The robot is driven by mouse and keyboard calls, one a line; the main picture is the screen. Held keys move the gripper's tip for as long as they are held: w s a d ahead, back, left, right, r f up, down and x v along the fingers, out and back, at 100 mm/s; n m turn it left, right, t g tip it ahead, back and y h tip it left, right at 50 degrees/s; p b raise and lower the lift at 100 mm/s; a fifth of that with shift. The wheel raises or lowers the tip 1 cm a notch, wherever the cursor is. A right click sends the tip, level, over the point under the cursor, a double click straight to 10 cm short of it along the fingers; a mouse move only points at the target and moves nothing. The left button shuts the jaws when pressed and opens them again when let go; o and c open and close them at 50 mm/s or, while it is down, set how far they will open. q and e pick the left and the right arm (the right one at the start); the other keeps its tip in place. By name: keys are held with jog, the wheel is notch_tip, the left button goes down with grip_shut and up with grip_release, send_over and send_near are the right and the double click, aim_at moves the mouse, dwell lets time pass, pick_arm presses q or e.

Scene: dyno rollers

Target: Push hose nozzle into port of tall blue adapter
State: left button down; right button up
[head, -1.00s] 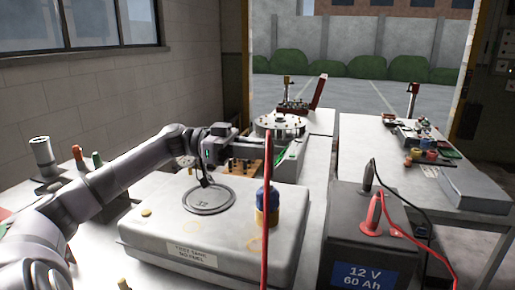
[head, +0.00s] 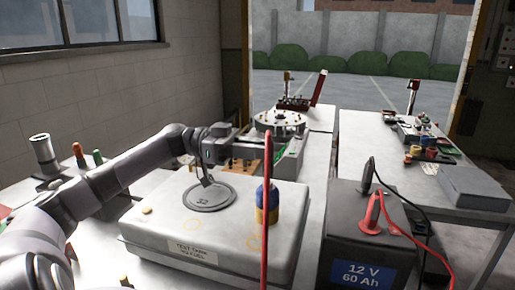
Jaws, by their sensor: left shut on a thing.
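My left gripper (head: 250,150) reaches in from the left above the grey tank. Its fingers are shut and meet the upper end of the red hose (head: 265,235); the nozzle is too small and too covered to make out. The hose hangs almost straight down and leaves at the bottom edge. The tall blue adapter (head: 273,196), with some yellow on it, stands upright on the tank, below and slightly right of the gripper. The hose passes in front of it, and I cannot see its port clearly. My right gripper is out of view.
The tank (head: 155,235) carries a round grey lid (head: 209,199). A dark 12 V battery (head: 340,235) with black and red clips and cables stands to the right. Behind are a round fixture (head: 279,119) and a second table (head: 360,145) with small parts.

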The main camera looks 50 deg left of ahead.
pick_arm(q)
jog(key=shift+f+p, duration=0.3)
jog(key=shift+f, duration=0.25)
jog(key=c, duration=0.9)
grip_release()
jog(key=shift+a, duration=0.1)
jog(key=b+v, duration=0.1)
jog(key=v, duration=0.6)
